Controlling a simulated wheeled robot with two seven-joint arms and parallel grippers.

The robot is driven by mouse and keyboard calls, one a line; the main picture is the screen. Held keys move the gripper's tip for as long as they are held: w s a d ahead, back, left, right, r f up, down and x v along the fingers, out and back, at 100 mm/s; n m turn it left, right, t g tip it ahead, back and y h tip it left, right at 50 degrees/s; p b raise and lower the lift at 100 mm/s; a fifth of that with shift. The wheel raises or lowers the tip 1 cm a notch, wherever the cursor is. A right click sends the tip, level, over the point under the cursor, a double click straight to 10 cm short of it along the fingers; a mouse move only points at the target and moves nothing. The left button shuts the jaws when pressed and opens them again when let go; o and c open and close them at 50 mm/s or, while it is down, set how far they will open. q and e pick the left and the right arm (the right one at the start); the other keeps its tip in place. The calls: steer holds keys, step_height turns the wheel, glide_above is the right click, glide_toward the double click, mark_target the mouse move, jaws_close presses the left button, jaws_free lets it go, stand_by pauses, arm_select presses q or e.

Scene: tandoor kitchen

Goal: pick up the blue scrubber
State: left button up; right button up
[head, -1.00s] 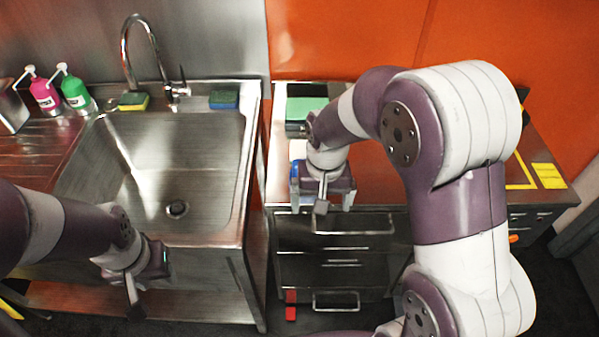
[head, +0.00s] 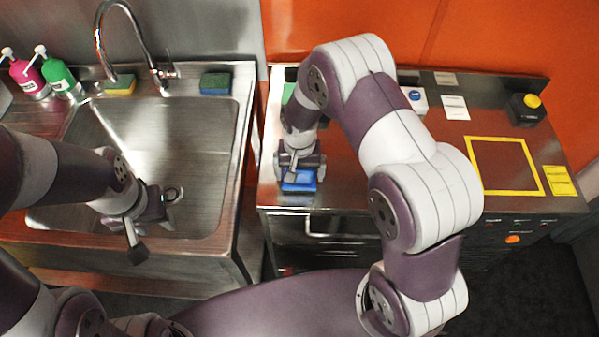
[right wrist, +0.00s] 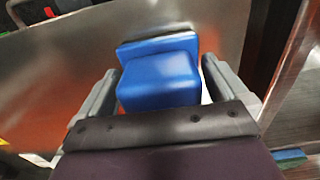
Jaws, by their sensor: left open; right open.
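The blue scrubber (head: 299,182) is on the steel counter right of the sink, near its front edge. The gripper partly hides the scrubber in the head view. My left gripper (head: 137,250) is open and empty over the front of the sink.
A blue-and-green sponge (head: 215,83) and a yellow-and-green sponge (head: 120,85) lie on the back rim of the sink (head: 235,125), near the tap (head: 163,75). Pink (head: 28,78) and green (head: 60,78) bottles stand left. A yellow-outlined square (head: 505,165) on the counter is empty.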

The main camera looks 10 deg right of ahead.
steer(key=shift+r, duration=0.1)
steer(key=shift+s+a, duration=0.1)
steer(key=shift+s, duration=0.1)
steer(key=shift+c, duration=1.2)
steer(key=shift+r, duration=0.1)
steer(key=c, duration=0.5)
arm_select(q)
steer(key=shift+s+a, duration=0.1)
steer(key=shift+s, duration=0.15)
arm_select(e)
steer(key=shift+w+r, duration=0.1)
steer(key=shift+r, duration=0.35)
step_height(320, 180, up, 3)
steer(key=shift+f+b, duration=0.2)
steer(key=shift+b, duration=0.45)
arm_select(q)
step_height(320, 180, down, 3)
steer(key=shift+f+b, duration=0.1)
steer(key=shift+b, duration=0.8)
arm_select(e)
steer(key=s+d+r, duration=0.2)
steer(key=s, duration=0.1)
steer(key=s+d+r, duration=0.2)
steer(key=s+r, duration=0.1)
steer(key=s+d+r, duration=0.2)
steer(key=s+d, duration=0.1)
steer(key=shift+s+r, duration=0.25)
